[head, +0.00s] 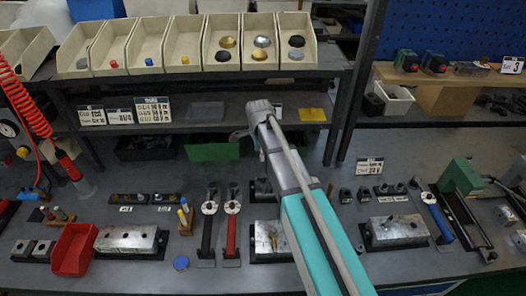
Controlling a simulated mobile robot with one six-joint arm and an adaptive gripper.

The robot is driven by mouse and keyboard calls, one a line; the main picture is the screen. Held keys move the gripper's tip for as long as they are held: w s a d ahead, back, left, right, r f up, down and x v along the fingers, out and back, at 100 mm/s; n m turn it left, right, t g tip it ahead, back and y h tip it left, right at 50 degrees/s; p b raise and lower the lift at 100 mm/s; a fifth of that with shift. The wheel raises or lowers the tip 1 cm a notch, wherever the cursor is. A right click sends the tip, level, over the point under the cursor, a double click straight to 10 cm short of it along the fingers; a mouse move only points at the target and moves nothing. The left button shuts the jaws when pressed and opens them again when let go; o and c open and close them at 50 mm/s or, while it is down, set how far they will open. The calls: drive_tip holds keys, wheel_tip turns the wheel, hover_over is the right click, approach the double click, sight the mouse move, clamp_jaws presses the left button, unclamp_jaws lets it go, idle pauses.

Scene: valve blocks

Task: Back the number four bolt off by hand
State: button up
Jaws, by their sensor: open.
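Three metal valve blocks stand on the dark bench: a left block (128,239), a middle block (266,243) partly hidden by my arm, and a right block (397,230). No bolt numbers are readable, so I cannot tell which is number four. My arm rises from the bottom right to a grey joint above the bench.
A red bin (74,250) sits at left, a green machine (459,178) at right. A shelf with cream bins (172,44) stands behind.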

sight(260, 179)
drive_tip(key=shift+f, duration=0.1)
idle(0.3)
wheel_tip(260, 179, down, 14)
drive_tip(key=b, duration=1.4)
drive_tip(key=shift+r, duration=0.2)
idle(0.3)
clamp_jaws()
drive_tip(key=shift+n, duration=0.3)
